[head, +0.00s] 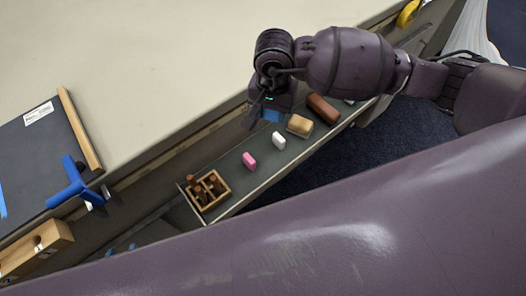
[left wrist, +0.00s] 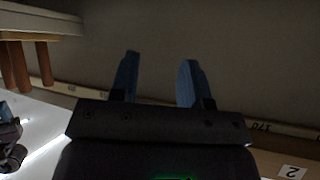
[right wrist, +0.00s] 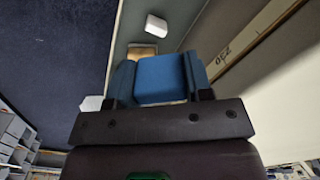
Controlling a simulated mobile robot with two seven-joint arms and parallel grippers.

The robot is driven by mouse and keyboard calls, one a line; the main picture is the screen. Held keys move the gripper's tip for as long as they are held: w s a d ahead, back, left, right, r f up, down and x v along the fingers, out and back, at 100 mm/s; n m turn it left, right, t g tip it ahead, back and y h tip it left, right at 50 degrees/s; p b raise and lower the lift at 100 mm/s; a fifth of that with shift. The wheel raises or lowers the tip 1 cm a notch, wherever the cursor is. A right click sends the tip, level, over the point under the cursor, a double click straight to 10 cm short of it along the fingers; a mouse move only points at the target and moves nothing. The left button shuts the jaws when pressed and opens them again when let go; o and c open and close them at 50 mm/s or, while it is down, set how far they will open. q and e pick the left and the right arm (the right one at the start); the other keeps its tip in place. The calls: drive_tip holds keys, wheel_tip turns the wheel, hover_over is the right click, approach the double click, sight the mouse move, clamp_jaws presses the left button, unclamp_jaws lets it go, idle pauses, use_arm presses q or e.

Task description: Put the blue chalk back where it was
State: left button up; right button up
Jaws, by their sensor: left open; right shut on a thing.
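The blue chalk (right wrist: 160,78) is a blue block between the fingers of my right gripper (right wrist: 160,72), which is shut on it. In the head view the right gripper (head: 262,114) is over the back edge of a dark narrow tray (head: 236,178), with a bit of blue (head: 271,115) showing beside it. A pink chalk (head: 249,161) and a white chalk (head: 279,141) lie apart on the tray. My left gripper (left wrist: 158,80) is open and empty, facing a dark surface. In the head view I cannot clearly make it out.
A wooden box with brown pegs (head: 222,194) stands at the tray's left end. A tan block (head: 300,126) and a brown block (head: 323,108) lie toward its right end. The pale surface (head: 150,60) is bare.

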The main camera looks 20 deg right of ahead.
drive_tip(key=shift+w+a+r+m+b, duration=0.2)
drive_tip(key=shift+a+r+m, duration=0.15)
drive_tip(key=shift+m, duration=0.2)
drive_tip(key=shift+w+a+r+m+b, duration=0.1)
drive_tip(key=shift+a+r+m+b, duration=0.2)
drive_tip(key=shift+m, duration=0.25)
drive_tip(key=b, duration=0.3)
hover_over(264, 155)
wheel_tip(264, 155, down, 16)
drive_tip(key=shift+r, duration=0.2)
wheel_tip(264, 155, down, 4)
drive_tip(key=shift+f, duration=0.15)
drive_tip(key=shift+b, duration=0.3)
drive_tip(key=o, duration=0.7)
drive_tip(key=shift+o, duration=0.8)
use_arm(q)
drive_tip(key=shift+g, duration=0.4)
drive_tip(key=f, duration=0.2)
drive_tip(key=s+f, duration=0.1)
drive_tip(key=f, duration=0.1)
drive_tip(key=shift+a+f, duration=0.1)
drive_tip(key=shift+f, duration=0.1)
